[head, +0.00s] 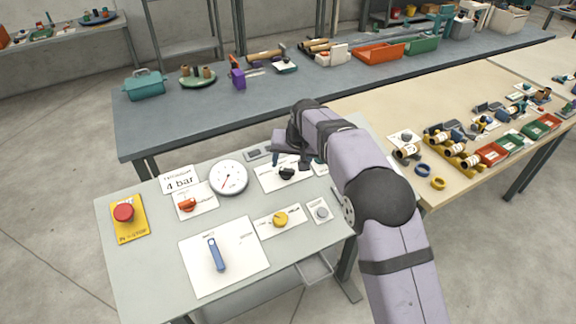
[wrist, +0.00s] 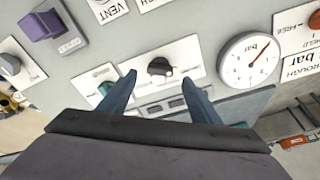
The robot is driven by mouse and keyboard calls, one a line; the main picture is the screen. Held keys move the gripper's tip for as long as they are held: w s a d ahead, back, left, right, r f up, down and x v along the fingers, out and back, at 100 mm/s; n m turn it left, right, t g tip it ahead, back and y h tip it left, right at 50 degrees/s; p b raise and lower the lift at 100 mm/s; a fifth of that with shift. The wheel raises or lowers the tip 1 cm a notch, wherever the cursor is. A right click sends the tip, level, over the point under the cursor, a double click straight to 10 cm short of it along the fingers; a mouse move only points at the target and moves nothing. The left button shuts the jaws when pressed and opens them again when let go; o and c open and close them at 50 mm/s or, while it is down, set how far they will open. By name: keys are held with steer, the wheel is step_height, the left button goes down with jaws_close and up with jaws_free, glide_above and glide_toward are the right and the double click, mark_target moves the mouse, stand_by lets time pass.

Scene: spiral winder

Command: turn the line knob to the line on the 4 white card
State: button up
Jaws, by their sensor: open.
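A black knob (head: 287,173) sits on a white card near the back of the grey panel; the wrist view shows it between my fingers (wrist: 159,67). I cannot read its label, so I cannot tell if it is the line knob. My gripper (head: 291,159) is open over that card, and its two blue fingers (wrist: 158,88) show apart, one to each side of the knob. I cannot tell if they touch it. A white card marked "4 bar" (head: 180,180) stands at the panel's back left. A round dial gauge marked bar (head: 229,178) lies between; it shows at right in the wrist view (wrist: 250,60).
On the panel are an orange-red knob (head: 188,205), a yellow knob (head: 280,219), a grey knob (head: 322,213), a blue lever (head: 216,254) and a red stop button (head: 124,212). Benches with tools stand behind and right.

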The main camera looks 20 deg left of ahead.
mark_target(288, 170)
steer(key=shift+p+x, duration=0.9)
steer(key=shift+x, duration=1.4)
steer(key=c, duration=1)
steer(key=shift+c, duration=0.2)
steer(key=m+b, duration=0.1)
steer(key=m, duration=0.4)
steer(key=shift+a+m+h, duration=0.1)
steer(key=shift+m+h, duration=0.2)
steer(key=m+p, duration=0.1)
steer(key=m, duration=0.5)
steer(key=shift+r+h, duration=0.1)
steer(key=shift+h, duration=0.2)
